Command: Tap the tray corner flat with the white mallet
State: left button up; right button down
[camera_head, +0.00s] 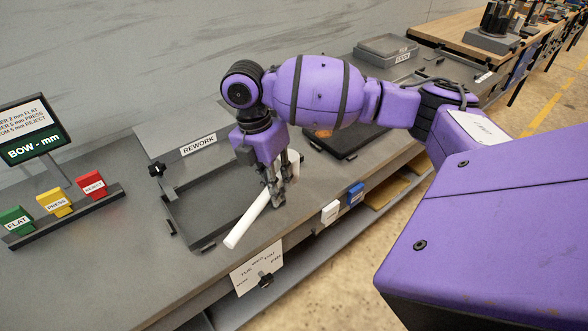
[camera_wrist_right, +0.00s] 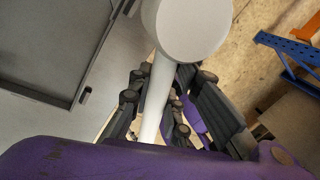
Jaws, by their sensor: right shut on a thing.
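The white mallet (camera_head: 248,220) is held in my right gripper (camera_head: 278,190), its handle sloping down to the left over the bench's front part. The wrist view shows its round pale head (camera_wrist_right: 188,28) and its handle (camera_wrist_right: 154,105) running between the fingers of my right gripper (camera_wrist_right: 170,110). A dark shallow tray-like frame (camera_head: 185,228) lies at the REWORK sign, left of and behind the mallet. Its edge also shows in the wrist view (camera_wrist_right: 62,98). Another dark flat tray (camera_head: 352,150) lies further right, partly hidden by my arm. My left gripper is out of view.
The REWORK sign (camera_head: 198,145) stands behind the frame. Green (camera_head: 15,219), yellow (camera_head: 55,202) and red (camera_head: 92,183) blocks stand at left below a BOW display (camera_head: 35,130). Bare bench lies at front left.

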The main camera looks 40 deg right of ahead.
aim_at(294, 170)
jog(key=d+n, duration=0.2)
jog(key=n, duration=0.1)
jog(key=w+d+n+t+h, duration=0.1)
jog(key=d+n, duration=0.1)
jog(key=n, duration=0.2)
jog(key=d+n, duration=0.1)
jog(key=n, duration=0.2)
jog(key=shift+w+d+f+n+t, duration=0.4)
jog(key=shift+w+d+f+n, duration=0.15)
jog(key=shift+d+n, duration=0.4)
jog(key=shift+n, duration=0.65)
jog(key=shift+f+b, duration=1.3)
jog(key=shift+f, duration=1.55)
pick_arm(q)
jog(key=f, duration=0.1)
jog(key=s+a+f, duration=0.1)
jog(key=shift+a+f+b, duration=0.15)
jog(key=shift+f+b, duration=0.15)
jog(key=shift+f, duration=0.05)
pick_arm(e)
jog(key=shift+w, duration=0.1)
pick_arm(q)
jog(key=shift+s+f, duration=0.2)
pick_arm(e)
jog(key=shift+f, duration=0.1)
jog(key=shift+f, duration=1.2)
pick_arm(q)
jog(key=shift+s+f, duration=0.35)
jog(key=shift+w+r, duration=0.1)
